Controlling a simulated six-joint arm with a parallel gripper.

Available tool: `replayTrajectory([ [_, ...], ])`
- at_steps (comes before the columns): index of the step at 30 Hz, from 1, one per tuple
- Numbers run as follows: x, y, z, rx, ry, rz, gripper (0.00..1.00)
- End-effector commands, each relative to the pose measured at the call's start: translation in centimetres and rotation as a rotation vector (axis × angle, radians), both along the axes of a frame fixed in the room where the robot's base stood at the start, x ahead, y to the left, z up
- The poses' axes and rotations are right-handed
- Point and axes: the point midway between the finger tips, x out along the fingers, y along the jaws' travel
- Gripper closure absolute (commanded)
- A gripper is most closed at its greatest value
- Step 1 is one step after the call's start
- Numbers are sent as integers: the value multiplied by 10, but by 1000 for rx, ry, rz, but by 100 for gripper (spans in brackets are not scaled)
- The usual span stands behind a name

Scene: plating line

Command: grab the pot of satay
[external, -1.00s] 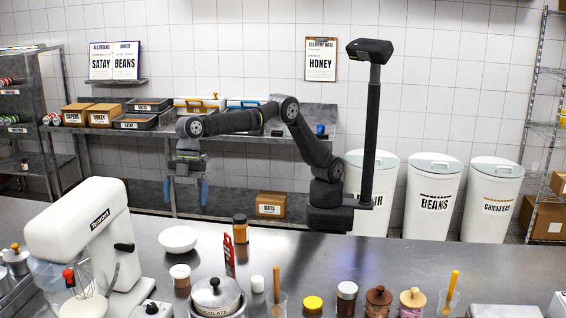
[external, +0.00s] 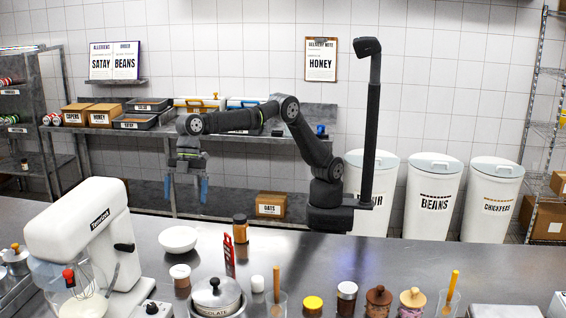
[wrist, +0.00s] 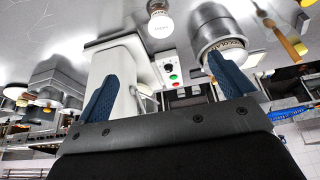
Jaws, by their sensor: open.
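My gripper (external: 186,189) is open and empty, with blue fingertips pointing down, held in the air above and behind the steel counter, to the right of the mixer. I cannot read a satay label on any pot. A small jar with a white lid (external: 180,275) stands on the counter in front of the white bowl; what looks like the same jar shows in the wrist view (wrist: 160,24), its label too small to read. Other small pots include a yellow-lidded one (external: 313,304) and a dark white-lidded jar (external: 347,297).
A white stand mixer (external: 85,240) fills the counter's left. A wall board (external: 115,61) reads SATAY and BEANS. The counter's right rear is clear.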

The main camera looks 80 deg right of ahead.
Motion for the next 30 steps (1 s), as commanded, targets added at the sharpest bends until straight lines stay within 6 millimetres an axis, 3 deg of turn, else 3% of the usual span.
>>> replayTrajectory([
  [10,0,2,-5,-2,1,2,14],
  [15,1,25,-46,-10,4,15,14],
  [23,1,45,-86,-10,1,20,14],
  [30,1,65,-135,-10,1,20,14],
])
